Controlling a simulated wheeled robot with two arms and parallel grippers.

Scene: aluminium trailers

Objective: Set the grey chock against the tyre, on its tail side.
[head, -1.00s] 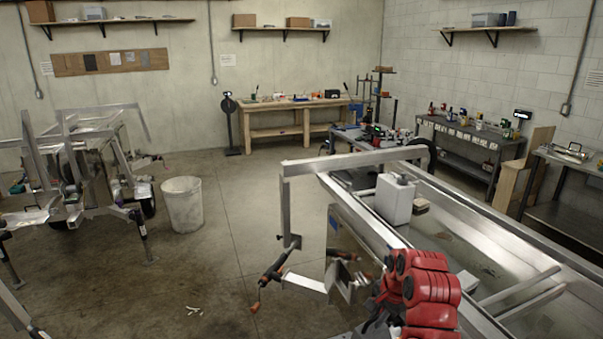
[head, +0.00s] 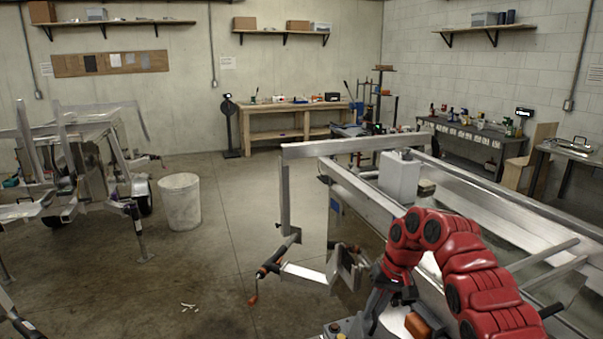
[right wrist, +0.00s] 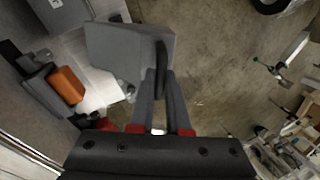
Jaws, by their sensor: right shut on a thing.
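A grey block, which I take for the grey chock (right wrist: 122,50), shows at the fingertips in the right wrist view. My right gripper (right wrist: 163,78) is shut on it, with a dark edge of the block by the fingertips. In the head view my red right arm bends down, and its gripper (head: 370,322) points down near the bottom edge; the chock cannot be made out there. Part of a dark tyre (right wrist: 268,4) shows at the top of the right wrist view, away from the chock. I cannot tell whether it is the task's tyre.
An aluminium trailer (head: 352,189) fills the right, with a white canister (head: 399,178) on it. A crank with orange grips (head: 268,268) sticks out at its near left corner. Another trailer (head: 85,135) stands left. A white bin (head: 180,202) stands on otherwise mostly clear floor.

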